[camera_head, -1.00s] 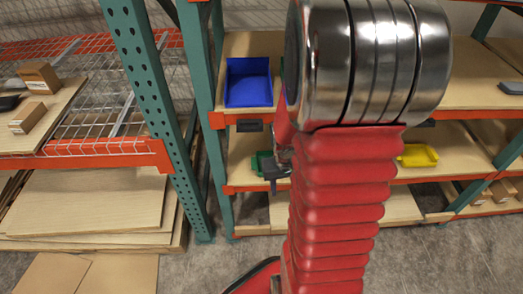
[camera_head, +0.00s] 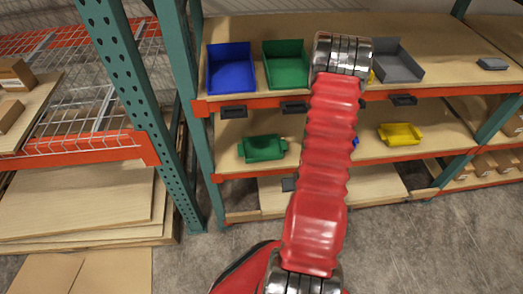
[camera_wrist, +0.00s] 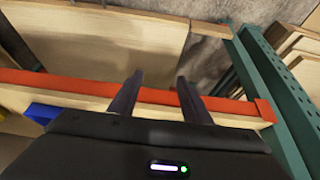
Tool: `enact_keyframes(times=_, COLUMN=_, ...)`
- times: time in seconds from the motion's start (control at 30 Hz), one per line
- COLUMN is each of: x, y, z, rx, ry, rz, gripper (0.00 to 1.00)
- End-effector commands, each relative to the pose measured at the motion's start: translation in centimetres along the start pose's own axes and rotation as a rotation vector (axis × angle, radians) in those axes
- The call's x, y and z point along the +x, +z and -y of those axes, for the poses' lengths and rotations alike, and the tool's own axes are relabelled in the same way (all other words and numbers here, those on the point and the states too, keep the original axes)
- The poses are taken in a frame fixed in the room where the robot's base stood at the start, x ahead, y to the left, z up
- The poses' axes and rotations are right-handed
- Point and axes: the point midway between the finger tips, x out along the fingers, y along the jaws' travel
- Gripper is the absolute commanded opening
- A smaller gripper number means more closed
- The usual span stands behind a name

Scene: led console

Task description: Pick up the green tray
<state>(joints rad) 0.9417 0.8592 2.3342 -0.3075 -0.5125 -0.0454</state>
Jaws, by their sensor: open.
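A green tray (camera_head: 262,148) with tabs at its ends sits on the middle shelf, left of my arm in the head view. A deeper green bin (camera_head: 286,64) stands on the top shelf above it. My gripper (camera_wrist: 157,88) shows in the wrist view with its two dark fingers apart and nothing between them. It points toward an orange shelf beam (camera_wrist: 80,86). No green tray is visible in the wrist view. In the head view my gripper is hidden behind my arm.
The top shelf also holds a blue bin (camera_head: 230,68) and a grey bin (camera_head: 398,62). A yellow tray (camera_head: 401,134) is on the middle shelf at right. A green upright post (camera_head: 130,100) stands at left. A blue thing (camera_wrist: 42,112) shows in the wrist view.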

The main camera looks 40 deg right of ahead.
Motion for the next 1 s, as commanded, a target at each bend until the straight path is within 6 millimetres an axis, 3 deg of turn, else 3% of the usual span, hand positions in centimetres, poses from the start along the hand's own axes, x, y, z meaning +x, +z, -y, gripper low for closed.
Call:
enact_keyframes(times=0.1, x=1.6, y=-0.4, z=-0.4, rx=0.007, ry=-0.011, rz=-0.101, gripper=0.44)
enact_keyframes(times=0.3, x=2.3, y=-3.3, z=-0.5, rx=0.002, ry=-0.026, rz=-0.317, gripper=0.44)
enact_keyframes(times=0.63, x=-0.8, y=-10.0, z=-0.3, rx=-0.020, ry=-0.035, rz=-0.665, gripper=0.44)
enact_keyframes(times=1.0, x=-1.6, y=-11.1, z=-0.3, rx=-0.024, ry=-0.033, rz=-0.717, gripper=0.44)
